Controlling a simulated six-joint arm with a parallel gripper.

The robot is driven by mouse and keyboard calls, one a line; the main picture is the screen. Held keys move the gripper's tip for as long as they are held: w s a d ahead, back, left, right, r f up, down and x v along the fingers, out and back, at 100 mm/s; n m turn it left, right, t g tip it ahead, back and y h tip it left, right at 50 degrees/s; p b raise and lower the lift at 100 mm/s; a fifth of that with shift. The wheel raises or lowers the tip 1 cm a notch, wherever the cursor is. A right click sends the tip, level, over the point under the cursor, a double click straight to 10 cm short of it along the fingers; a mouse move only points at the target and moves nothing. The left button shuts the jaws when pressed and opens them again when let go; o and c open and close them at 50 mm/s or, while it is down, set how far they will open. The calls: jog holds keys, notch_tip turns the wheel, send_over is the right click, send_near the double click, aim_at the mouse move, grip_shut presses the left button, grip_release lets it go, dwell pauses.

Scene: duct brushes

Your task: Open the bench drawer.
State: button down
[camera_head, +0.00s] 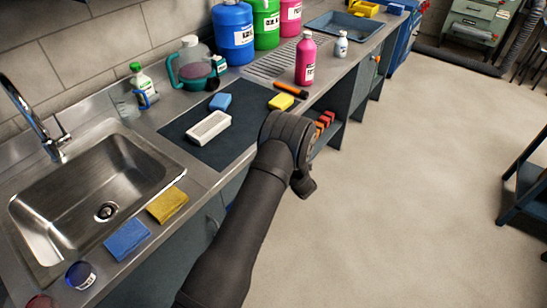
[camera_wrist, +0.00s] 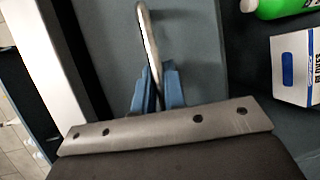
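The drawer front is a blue-grey panel (camera_wrist: 195,40) in the wrist view, with a curved metal bar handle (camera_wrist: 146,35) on it. My gripper (camera_wrist: 157,85) has blue fingers, one on each side of the handle, close against it; they look shut on the bar. The lower end of the handle is hidden by the fingers and the gripper body. In the head view my gripper is low at the bench front, hidden behind my wrist, and the drawer front is hidden by my arm. I cannot tell from these views whether the drawer stands out from the bench.
A green bottle (camera_wrist: 275,8) and a glove box (camera_wrist: 295,68) are in the dark space beside the panel. The bench top has a sink (camera_head: 100,190), a dark mat (camera_head: 245,135), a white brush (camera_head: 209,128) and a pink bottle (camera_head: 306,62). The floor (camera_head: 400,180) in front is clear.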

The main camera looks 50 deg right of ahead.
jog(key=s, duration=3.2)
jog(key=c, duration=1.5)
grip_release()
jog(key=v, duration=1.7)
jog(key=shift+s, duration=0.2)
jog(key=x, duration=1.7)
jog(key=shift+w, duration=0.2)
jog(key=shift+s, duration=0.1)
